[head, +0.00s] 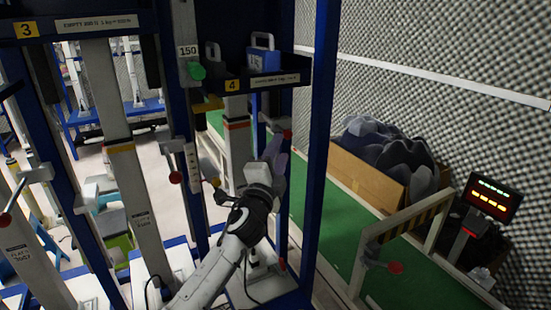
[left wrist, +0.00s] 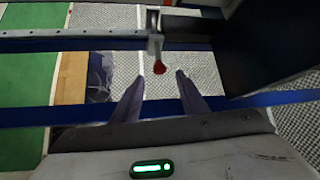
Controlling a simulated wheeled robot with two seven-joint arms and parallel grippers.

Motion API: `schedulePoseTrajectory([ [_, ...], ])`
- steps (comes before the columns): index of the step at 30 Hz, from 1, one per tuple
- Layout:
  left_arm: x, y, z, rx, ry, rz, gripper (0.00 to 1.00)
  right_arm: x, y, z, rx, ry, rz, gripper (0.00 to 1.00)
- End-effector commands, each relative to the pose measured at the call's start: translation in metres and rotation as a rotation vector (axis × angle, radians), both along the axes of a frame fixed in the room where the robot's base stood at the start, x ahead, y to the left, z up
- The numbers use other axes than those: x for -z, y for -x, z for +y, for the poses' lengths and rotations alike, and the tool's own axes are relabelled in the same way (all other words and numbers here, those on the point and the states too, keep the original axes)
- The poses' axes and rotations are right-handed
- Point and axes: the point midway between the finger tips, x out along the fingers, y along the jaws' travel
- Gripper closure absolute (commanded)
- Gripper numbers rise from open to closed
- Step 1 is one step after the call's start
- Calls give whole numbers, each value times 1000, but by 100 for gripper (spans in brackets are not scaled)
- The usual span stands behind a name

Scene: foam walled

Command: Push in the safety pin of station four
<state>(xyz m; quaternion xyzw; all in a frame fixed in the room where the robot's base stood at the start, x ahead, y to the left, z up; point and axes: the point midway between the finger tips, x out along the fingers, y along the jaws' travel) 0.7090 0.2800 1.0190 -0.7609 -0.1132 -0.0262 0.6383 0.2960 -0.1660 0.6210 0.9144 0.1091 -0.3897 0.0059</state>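Station four stands in the middle of the head view, marked by a yellow 4 label (head: 232,86) on its shelf. A red knob (head: 287,133) shows on its blue frame, just beyond my left fingertips. In the left wrist view a red knob (left wrist: 159,67) hangs from a grey bracket on a metal rail, ahead of and between the fingers. My left gripper (head: 276,147) is raised in front of the station; its fingers (left wrist: 158,88) are apart and hold nothing. The knob appears apart from both fingers. Whether the pin is in or out I cannot tell. My right gripper is not in view.
A blue weight (head: 263,60) sits on the station's dark shelf. A blue upright (head: 319,140) stands close right of my left arm. Station three is at left, with another red knob (head: 175,177) between. A cardboard box (head: 365,178) and display (head: 490,197) lie beyond the green floor.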

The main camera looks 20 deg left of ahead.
Motion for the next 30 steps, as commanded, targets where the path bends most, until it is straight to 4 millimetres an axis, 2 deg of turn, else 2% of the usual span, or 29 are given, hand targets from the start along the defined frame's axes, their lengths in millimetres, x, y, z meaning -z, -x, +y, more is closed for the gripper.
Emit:
schedulePoseTrajectory([
  [3, 4, 18, -3, 1, -1, 1, 60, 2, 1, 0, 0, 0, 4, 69],
  [9, 6, 33, -5, 0, 0, 0, 60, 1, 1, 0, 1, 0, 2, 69],
  [24, 7, 34, -5, -1, 1, 1, 60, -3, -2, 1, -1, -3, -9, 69],
  [26, 13, 36, -6, 3, 12, 11, 60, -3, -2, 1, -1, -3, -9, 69],
  [28, 31, 42, -8, 16, 48, 40, 60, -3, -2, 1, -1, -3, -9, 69],
  [30, 62, 53, -13, 34, 116, 90, 60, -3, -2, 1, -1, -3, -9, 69],
])
